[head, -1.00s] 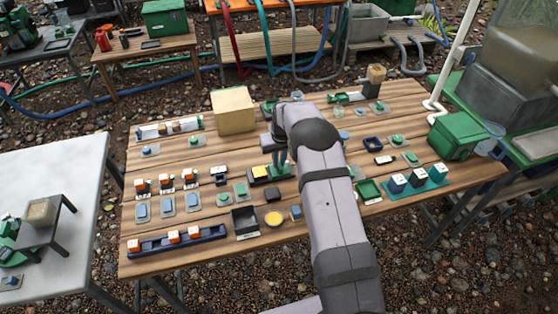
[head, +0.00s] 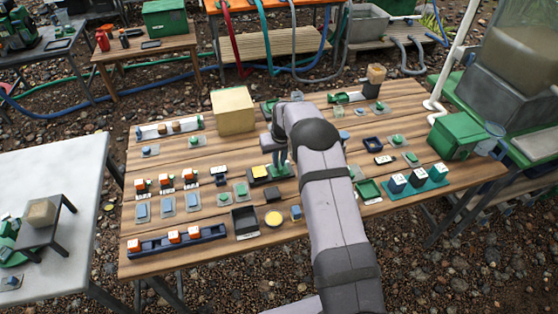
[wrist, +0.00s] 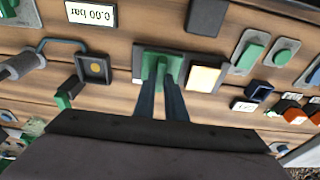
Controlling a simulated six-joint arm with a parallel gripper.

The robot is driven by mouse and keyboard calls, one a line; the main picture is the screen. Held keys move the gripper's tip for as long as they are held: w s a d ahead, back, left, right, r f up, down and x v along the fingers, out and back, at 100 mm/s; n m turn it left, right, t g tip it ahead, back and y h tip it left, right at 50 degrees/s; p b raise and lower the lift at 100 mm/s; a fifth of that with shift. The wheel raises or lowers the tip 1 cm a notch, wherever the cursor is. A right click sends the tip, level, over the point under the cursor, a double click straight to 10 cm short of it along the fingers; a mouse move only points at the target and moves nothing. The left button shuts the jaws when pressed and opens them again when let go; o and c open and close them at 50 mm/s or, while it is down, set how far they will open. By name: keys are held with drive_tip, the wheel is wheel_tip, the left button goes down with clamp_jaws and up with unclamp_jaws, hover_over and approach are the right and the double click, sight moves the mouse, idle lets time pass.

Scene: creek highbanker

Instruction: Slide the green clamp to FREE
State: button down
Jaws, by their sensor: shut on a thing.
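The green clamp (wrist: 158,64) is a small green piece on a low mount at the middle of the wrist view, with a pale yellow block (wrist: 205,78) just to its right. My gripper (wrist: 161,88) has its two dark fingers down at the clamp, shut on it. In the head view my gripper (head: 279,155) is above the same mount near the table's middle, and the yellow block (head: 260,172) sits left of the fingers. The fingers and arm partly hide the clamp there. No FREE label is readable.
A display reading 0.00 bar (wrist: 91,13) and a dark square box (wrist: 94,68) lie left of the clamp in the wrist view. Green pieces on grey plates (wrist: 252,56) lie to the right. A tan block (head: 233,110) stands farther back on the crowded wooden table.

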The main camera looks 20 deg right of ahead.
drive_tip(key=shift+d, duration=0.75)
drive_tip(key=c, duration=1.9)
unclamp_jaws()
drive_tip(key=shift+o, duration=0.2)
wheel_tip(320, 180, up, 7)
drive_tip(key=p, duration=0.4)
